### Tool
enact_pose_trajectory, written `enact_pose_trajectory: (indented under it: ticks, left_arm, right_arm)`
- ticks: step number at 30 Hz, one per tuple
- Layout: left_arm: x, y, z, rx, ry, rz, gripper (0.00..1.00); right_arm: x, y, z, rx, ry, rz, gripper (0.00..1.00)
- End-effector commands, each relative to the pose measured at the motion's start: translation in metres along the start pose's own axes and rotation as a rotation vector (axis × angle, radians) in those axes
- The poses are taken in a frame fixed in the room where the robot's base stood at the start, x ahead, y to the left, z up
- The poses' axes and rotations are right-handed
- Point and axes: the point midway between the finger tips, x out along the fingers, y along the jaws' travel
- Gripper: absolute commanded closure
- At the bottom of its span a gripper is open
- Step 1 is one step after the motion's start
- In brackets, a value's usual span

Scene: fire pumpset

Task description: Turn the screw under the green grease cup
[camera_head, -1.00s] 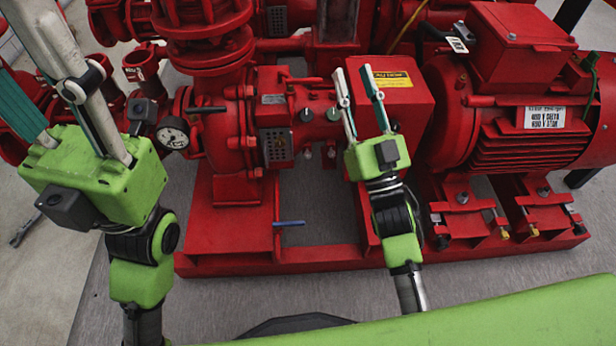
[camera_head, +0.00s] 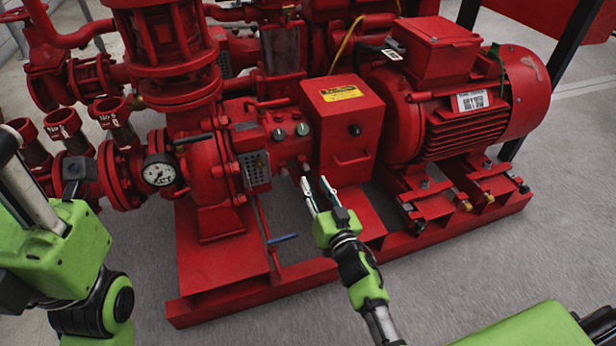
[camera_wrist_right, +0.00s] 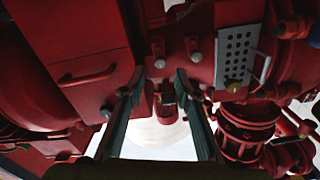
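My left gripper (camera_head: 20,185) is partly cut off at the left edge.
A red box with a yellow label (camera_head: 345,125) stands right of the cups, beside the red motor (camera_head: 465,110). A perforated plate (camera_head: 256,170) and a pressure gauge (camera_head: 159,172) are to the left. A blue-handled valve (camera_head: 282,239) sticks out low. Grey floor in front is clear.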

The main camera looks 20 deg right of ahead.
Motion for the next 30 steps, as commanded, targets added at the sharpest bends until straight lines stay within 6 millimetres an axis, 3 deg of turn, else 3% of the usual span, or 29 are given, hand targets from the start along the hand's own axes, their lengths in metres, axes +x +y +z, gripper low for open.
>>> enact_pose_trajectory:
  ticks: [3,9,22,25,30]
  left_arm:
    - [0.001,0.002,-0.004,0.004,0.031,0.012,0.6]
    - [0.007,0.004,-0.008,0.009,0.059,0.024,0.6]
    - [0.011,0.005,-0.01,0.01,0.068,0.029,0.6]
    - [0.011,0.005,-0.01,0.01,0.069,0.029,0.6]
    - [0.011,0.005,-0.01,0.01,0.069,0.029,0.6]
  right_arm:
    - [0.025,0.001,0.002,-0.004,0.003,-0.002,0.71]
    - [0.051,0.001,0.001,-0.002,0.002,-0.001,0.71]
    - [0.059,0.0,-0.001,-0.002,0.0,0.0,0.71]
    - [0.059,0.0,-0.001,-0.001,0.0,0.0,0.97]
    - [0.059,0.0,-0.001,-0.001,0.0,0.0,1.0]
